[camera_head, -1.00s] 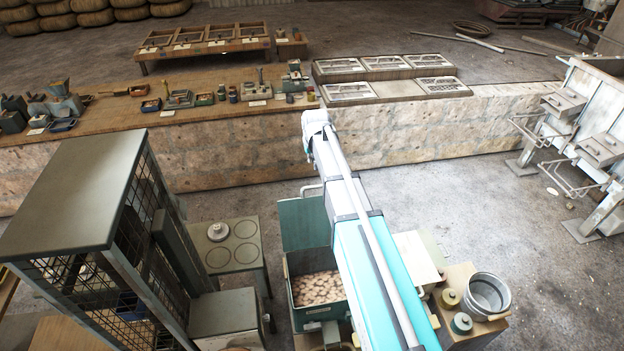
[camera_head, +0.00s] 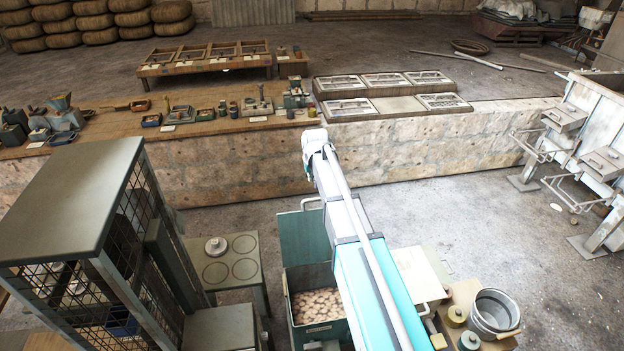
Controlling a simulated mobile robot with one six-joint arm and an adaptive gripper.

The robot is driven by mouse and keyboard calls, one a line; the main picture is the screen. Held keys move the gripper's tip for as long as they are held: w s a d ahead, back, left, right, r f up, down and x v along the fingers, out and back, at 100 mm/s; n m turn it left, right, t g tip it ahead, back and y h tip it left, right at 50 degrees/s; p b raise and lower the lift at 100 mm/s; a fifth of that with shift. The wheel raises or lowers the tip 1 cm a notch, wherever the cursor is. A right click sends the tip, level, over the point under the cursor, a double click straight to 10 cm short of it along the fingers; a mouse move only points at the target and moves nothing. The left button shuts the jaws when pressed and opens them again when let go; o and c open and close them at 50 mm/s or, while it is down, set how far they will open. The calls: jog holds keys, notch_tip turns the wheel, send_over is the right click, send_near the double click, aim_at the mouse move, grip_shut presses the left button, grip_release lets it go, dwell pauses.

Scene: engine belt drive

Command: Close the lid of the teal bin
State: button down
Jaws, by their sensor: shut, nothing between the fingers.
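The teal bin (camera_head: 320,333) stands on the floor at the lower middle, filled with many small tan, rounded pieces. Its teal lid (camera_head: 300,238) is open and stands up at the bin's back edge, with a pale handle (camera_head: 311,203) at its top. My white and teal arm crosses the picture just right of the bin and covers part of its right side and the lid's right edge. My gripper cannot be made out in this view.
A dark mesh cage (camera_head: 80,200) and a green-grey stand (camera_head: 225,262) are left of the bin. A metal pot (camera_head: 492,314) and small tins stand on a wooden box at right. A stone wall (camera_head: 420,145) runs behind.

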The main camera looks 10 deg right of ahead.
jog(key=shift+b+x, duration=2.8)
jog(key=shift+x, duration=0.45)
jog(key=s, duration=0.4)
jog(key=shift+s+r+p, duration=0.1)
jog(key=shift+r+p, duration=0.25)
jog(key=shift+s, duration=0.15)
